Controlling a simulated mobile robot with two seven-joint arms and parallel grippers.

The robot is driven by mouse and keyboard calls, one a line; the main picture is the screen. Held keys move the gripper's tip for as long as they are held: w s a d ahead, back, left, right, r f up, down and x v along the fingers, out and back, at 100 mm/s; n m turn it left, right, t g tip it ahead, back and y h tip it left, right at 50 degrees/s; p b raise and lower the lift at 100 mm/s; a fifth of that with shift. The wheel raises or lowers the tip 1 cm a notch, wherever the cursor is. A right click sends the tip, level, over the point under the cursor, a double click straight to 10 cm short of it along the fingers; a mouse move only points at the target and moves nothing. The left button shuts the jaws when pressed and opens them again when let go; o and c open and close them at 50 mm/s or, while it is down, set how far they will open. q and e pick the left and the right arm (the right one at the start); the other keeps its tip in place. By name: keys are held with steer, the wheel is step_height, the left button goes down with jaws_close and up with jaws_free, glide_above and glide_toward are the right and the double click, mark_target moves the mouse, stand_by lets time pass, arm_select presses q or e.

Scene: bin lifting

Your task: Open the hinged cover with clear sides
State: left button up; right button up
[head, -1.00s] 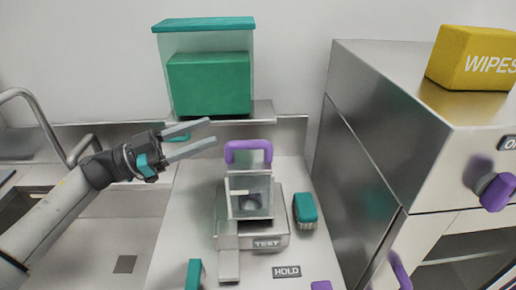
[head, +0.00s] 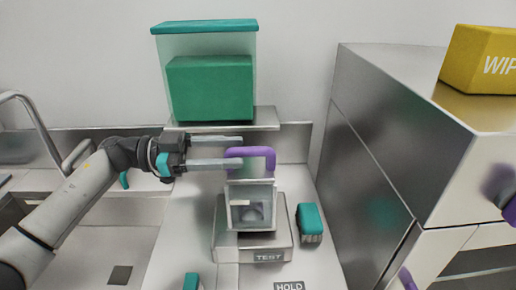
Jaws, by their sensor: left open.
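The hinged cover (head: 267,192) with clear sides stands shut on a metal base marked TEST (head: 268,257). A purple handle (head: 251,152) arches up from its top. Something small and rounded shows dimly through the clear front. My left gripper (head: 242,151) is open, with its two grey fingers pointing right. The lower finger's tip is at the left side of the purple handle in the picture; I cannot tell whether it touches. The upper finger lies above and behind the handle. My right gripper is not in view.
A clear bin with a teal lid (head: 203,27) and a green block inside stands on a shelf behind. A teal brush (head: 310,222) lies right of the base. A tall steel cabinet (head: 395,130) bounds the right, with a yellow wipes box (head: 480,60) on top. A sink and tap (head: 40,120) are left.

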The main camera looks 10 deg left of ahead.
mark_target(266, 150)
arm_select(q)
steer(key=d, duration=0.2)
steer(key=w+d, duration=0.1)
steer(key=d, duration=0.2)
steer(key=shift+w+d, duration=0.1)
steer(key=shift+d, duration=0.25)
steer(key=shift+c, duration=0.3)
jaws_close()
stand_by(0.8)
